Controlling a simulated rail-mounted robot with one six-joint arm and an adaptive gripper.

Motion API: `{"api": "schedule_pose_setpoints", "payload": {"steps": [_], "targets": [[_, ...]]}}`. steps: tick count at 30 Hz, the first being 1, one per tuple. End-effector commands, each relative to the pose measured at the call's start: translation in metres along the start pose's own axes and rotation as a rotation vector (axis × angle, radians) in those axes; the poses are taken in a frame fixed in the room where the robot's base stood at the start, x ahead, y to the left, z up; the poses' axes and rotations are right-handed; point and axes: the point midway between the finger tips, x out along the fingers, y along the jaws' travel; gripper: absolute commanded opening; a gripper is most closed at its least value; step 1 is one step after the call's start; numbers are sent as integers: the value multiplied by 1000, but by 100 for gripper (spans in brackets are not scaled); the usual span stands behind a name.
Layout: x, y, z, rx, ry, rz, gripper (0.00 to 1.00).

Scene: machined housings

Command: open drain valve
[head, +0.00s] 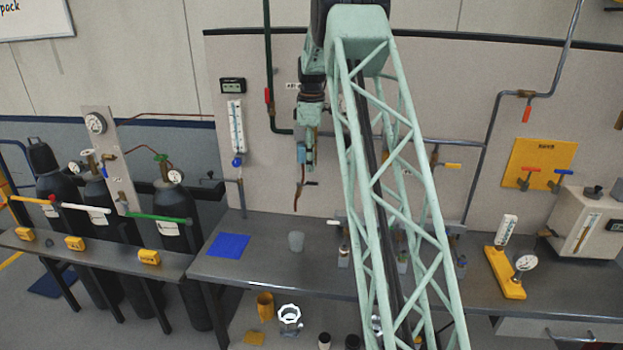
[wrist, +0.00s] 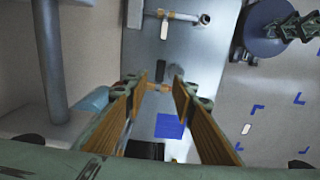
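A small valve with a dark lever (head: 307,183) sits on a thin copper pipe at the back wall, just below my gripper in the head view. No label shows that it is the drain valve. My gripper (head: 311,168) points down in front of the wall. In the wrist view my gripper (wrist: 160,82) is open, its two brown-padded fingers apart. A brass fitting (wrist: 156,87) with a dark lever (wrist: 160,70) shows between the fingertips and seems to be this valve. I cannot tell how far below the tips it is, and no contact is visible.
A sight gauge with a blue knob (head: 237,161) is left of my gripper. A white-handled valve (wrist: 164,28) shows in the wrist view. My lattice arm hides mid-bench.

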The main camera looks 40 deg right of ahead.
Motion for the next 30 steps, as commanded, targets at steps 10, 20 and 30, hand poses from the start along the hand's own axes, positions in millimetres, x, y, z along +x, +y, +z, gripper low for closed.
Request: {"api": "schedule_pose_setpoints", "payload": {"steps": [10,20,30], "targets": [[45,-1,0,0,-1,-2,24],[66,0,0,0,0,0,24],[67,0,0,0,0,0,24]]}}
